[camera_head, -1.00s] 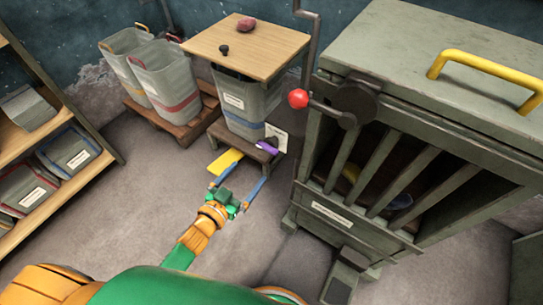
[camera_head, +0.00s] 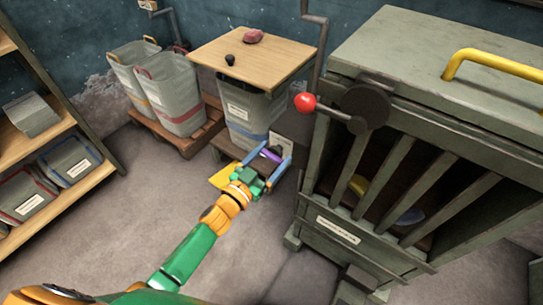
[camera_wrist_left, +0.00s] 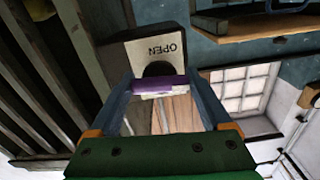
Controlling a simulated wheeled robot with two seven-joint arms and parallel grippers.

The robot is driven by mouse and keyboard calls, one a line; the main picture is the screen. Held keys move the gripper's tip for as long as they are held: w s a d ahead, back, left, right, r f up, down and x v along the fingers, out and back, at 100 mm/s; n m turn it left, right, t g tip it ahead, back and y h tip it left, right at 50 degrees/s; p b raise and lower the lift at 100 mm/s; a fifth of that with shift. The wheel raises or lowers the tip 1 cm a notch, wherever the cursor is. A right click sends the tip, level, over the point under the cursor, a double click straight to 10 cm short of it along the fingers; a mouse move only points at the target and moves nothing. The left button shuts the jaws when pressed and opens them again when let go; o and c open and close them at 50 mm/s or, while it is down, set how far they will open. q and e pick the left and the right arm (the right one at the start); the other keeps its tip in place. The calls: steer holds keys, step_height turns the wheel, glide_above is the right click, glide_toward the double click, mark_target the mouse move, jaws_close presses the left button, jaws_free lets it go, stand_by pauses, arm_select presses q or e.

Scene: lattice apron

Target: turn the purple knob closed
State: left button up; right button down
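The purple knob (camera_head: 271,154) is a small bar on a dark round mount, low beside the grey bin under the wooden board. In the left wrist view the knob (camera_wrist_left: 158,84) lies crosswise ahead of a pale plate marked OPEN (camera_wrist_left: 157,48), its letters upside down. My left gripper (camera_head: 276,151) is at the knob with its blue fingers spread, one on each side of it. In the wrist view the fingertips (camera_wrist_left: 160,78) are close to the knob's ends; I cannot tell whether they touch. My right gripper is out of view.
A grey bin (camera_head: 247,112) stands under the wooden board (camera_head: 265,55). A large slatted metal cabinet (camera_head: 345,222) with a red-knobbed crank (camera_head: 305,103) stands close on the right. Open floor lies to the left.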

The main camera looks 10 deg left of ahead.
arm_select(q)
steer(key=c, duration=0.4)
steer(key=shift+m, duration=0.3)
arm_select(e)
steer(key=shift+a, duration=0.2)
arm_select(q)
steer(key=shift+m, duration=0.6)
steer(key=m, duration=0.2)
steer(key=shift+m, duration=0.3)
steer(key=m, duration=0.5)
steer(key=shift+f+m, duration=0.1)
steer(key=shift+m, duration=0.2)
steer(key=m, duration=0.4)
steer(key=shift+b, duration=0.4)
steer(key=shift+m, duration=1.3)
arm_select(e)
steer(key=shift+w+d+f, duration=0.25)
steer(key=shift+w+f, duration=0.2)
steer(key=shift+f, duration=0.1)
arm_select(q)
steer(key=shift+m, duration=0.3)
